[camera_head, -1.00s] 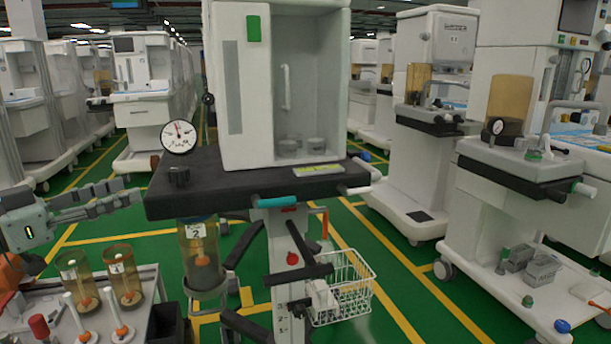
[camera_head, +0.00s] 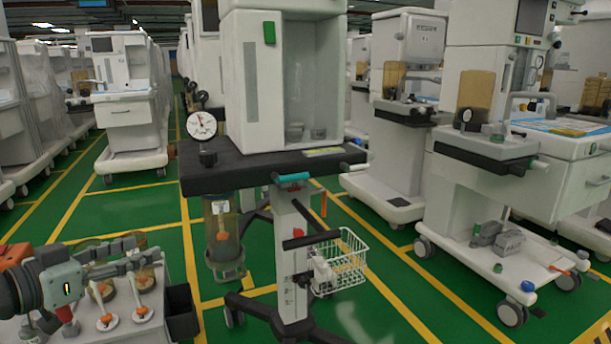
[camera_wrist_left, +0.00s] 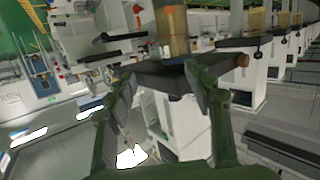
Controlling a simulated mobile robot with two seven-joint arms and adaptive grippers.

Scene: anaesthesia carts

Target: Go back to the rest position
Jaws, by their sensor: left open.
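My left gripper (camera_head: 145,258) is in the lower left of the head view, over a small grey cart (camera_head: 150,332). Its fingers point right and hold nothing. The left wrist view shows its two green fingers (camera_wrist_left: 160,95) spread apart with nothing between them. The near anaesthesia cart (camera_head: 250,172), with a dark top, stands to the right of the gripper, apart from it. My right gripper is not in view.
The small cart holds amber canisters and white-stemmed parts (camera_head: 107,320), partly hidden by my gripper. An amber canister (camera_head: 222,240) hangs under the near cart's top, and a white wire basket (camera_head: 340,262) is on its post. Other carts (camera_head: 500,175) stand right. Green floor lies between.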

